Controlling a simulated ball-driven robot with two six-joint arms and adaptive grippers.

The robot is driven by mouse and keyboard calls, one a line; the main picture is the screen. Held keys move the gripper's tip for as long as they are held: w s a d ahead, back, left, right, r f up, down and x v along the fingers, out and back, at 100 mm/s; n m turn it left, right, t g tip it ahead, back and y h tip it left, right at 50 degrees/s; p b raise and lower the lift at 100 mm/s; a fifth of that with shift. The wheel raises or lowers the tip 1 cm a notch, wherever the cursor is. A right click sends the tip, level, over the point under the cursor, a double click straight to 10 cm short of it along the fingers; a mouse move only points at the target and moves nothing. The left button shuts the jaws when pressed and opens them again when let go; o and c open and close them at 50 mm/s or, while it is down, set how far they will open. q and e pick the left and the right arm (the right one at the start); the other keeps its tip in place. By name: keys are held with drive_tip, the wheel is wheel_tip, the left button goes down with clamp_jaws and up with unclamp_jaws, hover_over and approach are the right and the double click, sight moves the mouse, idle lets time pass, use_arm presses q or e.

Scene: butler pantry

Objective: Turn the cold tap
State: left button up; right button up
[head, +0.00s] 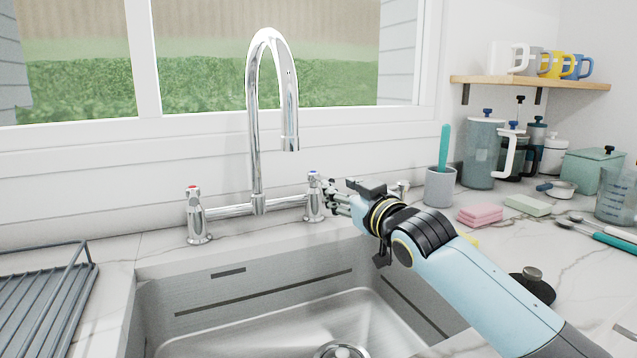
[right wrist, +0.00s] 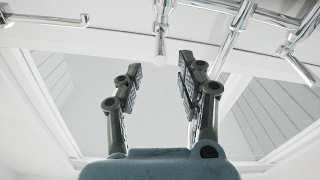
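The cold tap (head: 313,197) is a chrome valve with a blue-marked top, on the right of the bridge faucet (head: 257,120). The hot tap (head: 194,215), with a red-marked top, stands on the left. My right gripper (head: 333,196) is just right of the cold tap, fingers pointing at it; contact cannot be told. In the right wrist view the two fingers of my right gripper (right wrist: 160,68) are spread with nothing between them. Chrome faucet parts (right wrist: 230,38) show beyond the tips; which part is which is unclear. My left gripper is out of view.
The sink (head: 350,310) lies below and in front of the faucet. A drying rack (head: 45,300) stands at left. A grey cup (head: 440,187) with a teal handle, pink sponges (head: 480,214) and a dark stopper (head: 533,285) are on the right counter near my arm.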

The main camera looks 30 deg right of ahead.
sight(315, 174)
drive_tip(key=w, duration=0.5)
drive_tip(key=shift+w, duration=0.35)
drive_tip(key=w+b, duration=0.1)
drive_tip(key=w, duration=0.2)
drive_tip(key=shift+d, duration=0.1)
drive_tip(key=shift+w, duration=0.25)
drive_tip(key=shift+c, duration=1)
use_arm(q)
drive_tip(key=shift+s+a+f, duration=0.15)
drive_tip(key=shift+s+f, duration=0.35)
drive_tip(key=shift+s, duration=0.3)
use_arm(e)
clamp_jaws()
drive_tip(key=shift+s, duration=0.1)
